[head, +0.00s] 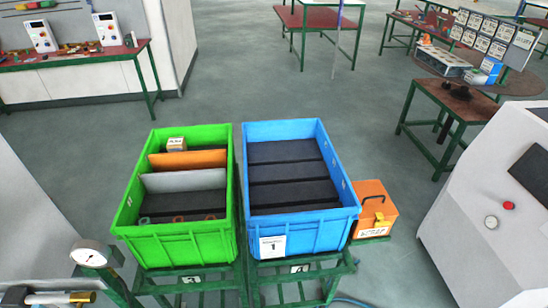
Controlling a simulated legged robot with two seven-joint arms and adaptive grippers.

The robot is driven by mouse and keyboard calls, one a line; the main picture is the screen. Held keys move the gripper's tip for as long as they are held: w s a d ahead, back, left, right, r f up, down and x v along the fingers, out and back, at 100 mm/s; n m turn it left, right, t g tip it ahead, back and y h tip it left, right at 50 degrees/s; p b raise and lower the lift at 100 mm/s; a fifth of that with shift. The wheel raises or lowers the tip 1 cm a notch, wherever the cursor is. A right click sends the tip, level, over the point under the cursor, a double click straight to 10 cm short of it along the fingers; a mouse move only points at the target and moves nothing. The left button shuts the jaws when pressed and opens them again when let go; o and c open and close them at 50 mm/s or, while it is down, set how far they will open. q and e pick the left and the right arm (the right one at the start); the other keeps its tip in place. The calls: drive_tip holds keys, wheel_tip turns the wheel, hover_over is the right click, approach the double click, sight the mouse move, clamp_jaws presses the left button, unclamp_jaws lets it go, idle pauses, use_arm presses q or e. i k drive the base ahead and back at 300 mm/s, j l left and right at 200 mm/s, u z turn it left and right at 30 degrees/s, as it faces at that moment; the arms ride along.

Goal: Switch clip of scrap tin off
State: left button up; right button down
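The scrap tin is an orange box (372,191) with a lid, right of the blue crate in the head view. A dark handle (374,198) shows on its lid. A small yellowish clip (380,217) shows on its front, above a white label reading SCRAP (373,231). The clip is too small to tell whether it is fastened. The lid looks closed. Neither of my grippers is in view.
A blue crate (322,222) labelled 1 and a green crate (186,247) with dividers stand on green frames left of the tin. A white console (475,200) with a red button stands at the right. A pressure gauge (90,253) is lower left. Floor behind the crates is clear.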

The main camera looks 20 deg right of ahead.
sight(379, 221)
drive_tip(key=z, duration=1.8)
